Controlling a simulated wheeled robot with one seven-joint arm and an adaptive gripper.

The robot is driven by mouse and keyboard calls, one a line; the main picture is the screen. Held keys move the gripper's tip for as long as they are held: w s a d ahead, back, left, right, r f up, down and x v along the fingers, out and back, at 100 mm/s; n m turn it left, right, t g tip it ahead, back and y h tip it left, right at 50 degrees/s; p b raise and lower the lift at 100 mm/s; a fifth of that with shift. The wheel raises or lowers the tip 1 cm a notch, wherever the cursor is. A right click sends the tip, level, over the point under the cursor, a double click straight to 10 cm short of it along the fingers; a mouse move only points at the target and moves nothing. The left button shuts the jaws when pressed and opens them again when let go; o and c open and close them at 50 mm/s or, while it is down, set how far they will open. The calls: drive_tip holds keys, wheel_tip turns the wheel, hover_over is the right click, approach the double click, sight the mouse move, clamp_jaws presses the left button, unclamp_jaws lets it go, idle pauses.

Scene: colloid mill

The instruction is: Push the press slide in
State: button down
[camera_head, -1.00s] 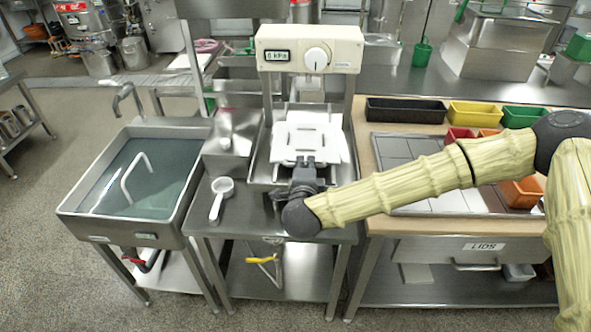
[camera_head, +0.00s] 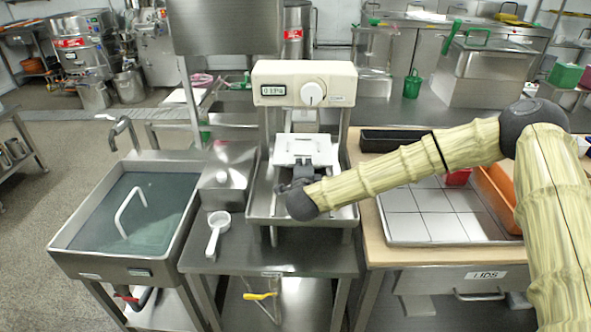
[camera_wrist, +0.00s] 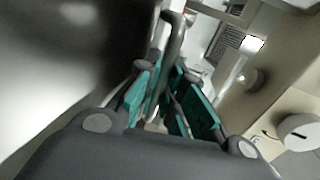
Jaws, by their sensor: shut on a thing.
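The press slide (camera_head: 304,150) is a white plate with a grey handle at its front, in a metal tray (camera_head: 262,210) under the cream press head (camera_head: 304,84). My gripper (camera_head: 299,177) is at the slide's front, over the tray. In the wrist view, the teal-padded fingers of my gripper (camera_wrist: 172,98) are closed around a grey handle bar (camera_wrist: 173,42). My gripper hides part of the slide's front. The press head's dial also shows in the wrist view (camera_wrist: 301,132).
A sink (camera_head: 140,215) stands at the left. A white scoop (camera_head: 217,232) lies on the metal bench (camera_head: 235,258). At the right are a tiled tray (camera_head: 420,215), a black bin (camera_head: 390,141) and an orange bin (camera_head: 500,195).

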drive_tip(key=shift+w+r, duration=0.15)
drive_tip(key=c, duration=1.8)
unclamp_jaws()
drive_tip(key=shift+w+f, duration=0.15)
drive_tip(key=shift+f, duration=0.05)
drive_tip(key=shift+r, duration=0.1)
drive_tip(key=v, duration=1.2)
